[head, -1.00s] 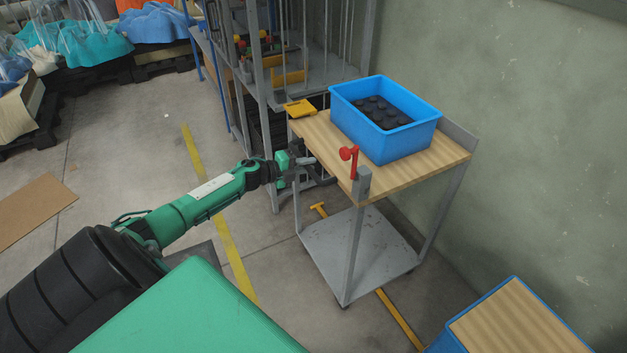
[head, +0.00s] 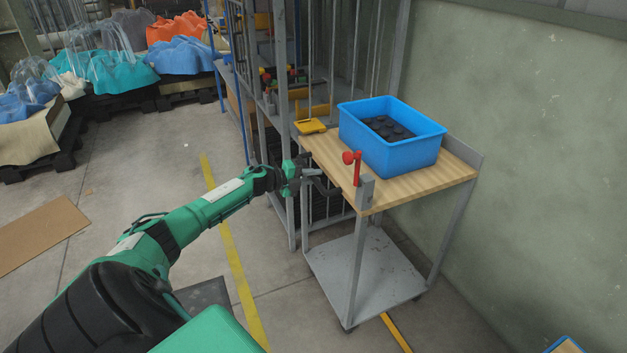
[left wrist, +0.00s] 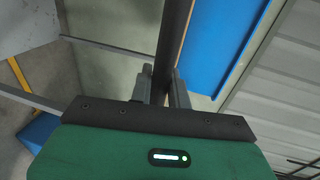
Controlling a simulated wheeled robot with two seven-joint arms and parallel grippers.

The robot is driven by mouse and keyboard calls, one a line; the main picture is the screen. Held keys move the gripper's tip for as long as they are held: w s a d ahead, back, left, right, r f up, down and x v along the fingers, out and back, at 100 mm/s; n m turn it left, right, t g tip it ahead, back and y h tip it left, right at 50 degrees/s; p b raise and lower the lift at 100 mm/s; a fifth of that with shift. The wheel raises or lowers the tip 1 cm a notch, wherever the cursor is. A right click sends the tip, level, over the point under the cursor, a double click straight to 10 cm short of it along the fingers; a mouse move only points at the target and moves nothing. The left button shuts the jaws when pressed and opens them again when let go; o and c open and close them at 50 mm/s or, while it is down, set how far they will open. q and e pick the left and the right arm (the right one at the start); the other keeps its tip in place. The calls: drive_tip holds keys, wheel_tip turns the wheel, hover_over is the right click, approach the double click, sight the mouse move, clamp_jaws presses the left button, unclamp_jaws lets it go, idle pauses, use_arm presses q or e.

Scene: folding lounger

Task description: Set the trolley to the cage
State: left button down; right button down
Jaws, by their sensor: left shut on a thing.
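The trolley (head: 413,188) has a wooden top, a grey lower shelf and grey legs. It stands upright close against the grey barred cage (head: 285,130), near the wall. My left gripper (head: 312,174) is at the trolley's left side, shut on its dark handle bar (head: 327,188). In the left wrist view the dark bar (left wrist: 173,40) runs between the two fingers (left wrist: 160,88). A red lever (head: 350,160) on a grey bracket sits at the trolley's near corner. My right gripper is not in view.
A blue crate (head: 412,158) with black round pieces stands on the trolley top. A yellow piece (head: 311,126) lies at the trolley's far left corner. A green wall (head: 530,150) stands close on the right. Floor left of the yellow line (head: 232,250) is mostly clear, with a cardboard sheet (head: 40,232).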

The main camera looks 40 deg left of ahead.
use_arm(q)
drive_tip(key=shift+a+r, duration=0.2)
drive_tip(key=shift+a, duration=0.05)
drive_tip(key=c, duration=1.6)
unclamp_jaws()
drive_tip(key=shift+o, duration=1.1)
drive_tip(key=shift+w+f, duration=0.1)
drive_tip(key=shift+f, duration=0.1)
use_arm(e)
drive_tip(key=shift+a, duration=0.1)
use_arm(q)
drive_tip(key=v, duration=1.4)
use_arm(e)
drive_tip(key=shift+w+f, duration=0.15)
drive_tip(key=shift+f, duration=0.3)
